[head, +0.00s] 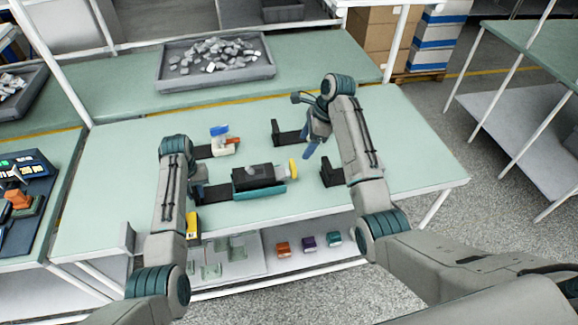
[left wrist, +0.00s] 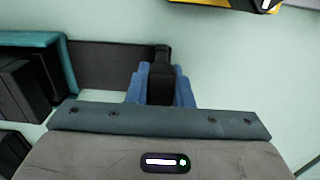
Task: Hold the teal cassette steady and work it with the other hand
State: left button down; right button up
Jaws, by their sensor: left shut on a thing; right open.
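The teal cassette (head: 262,193) lies on the table with a dark block on top and a yellow knob (head: 293,165) at its right end. Its teal edge shows at the upper left of the left wrist view (left wrist: 62,62). My left gripper (head: 199,191) is at its left end. In the left wrist view its blue fingers (left wrist: 160,88) are shut on a black upright tab (left wrist: 161,68) at the end of a dark bar beside the teal edge. My right gripper (head: 309,148) is open and empty, above and to the right of the yellow knob, apart from it.
Black brackets (head: 290,136) stand behind and right of the cassette. A blue, white and orange piece (head: 222,141) stands behind it. A yellow-and-black item (head: 193,226) lies near my left arm. A grey tray (head: 163,84) of grey pieces is at the back.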

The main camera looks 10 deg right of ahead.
aim_at(294, 163)
jog(key=a+f, duration=0.1)
jog(key=f, duration=0.2)
jog(key=a+f+n, duration=0.1)
jog(key=f, duration=0.3)
jog(key=a+f+n, duration=0.1)
jog(key=a+f, duration=0.1)
jog(key=f, duration=0.2)
jog(key=shift+w+a+g, duration=0.1)
jog(key=shift+w+g, duration=0.2)
jog(key=shift+g, duration=0.1)
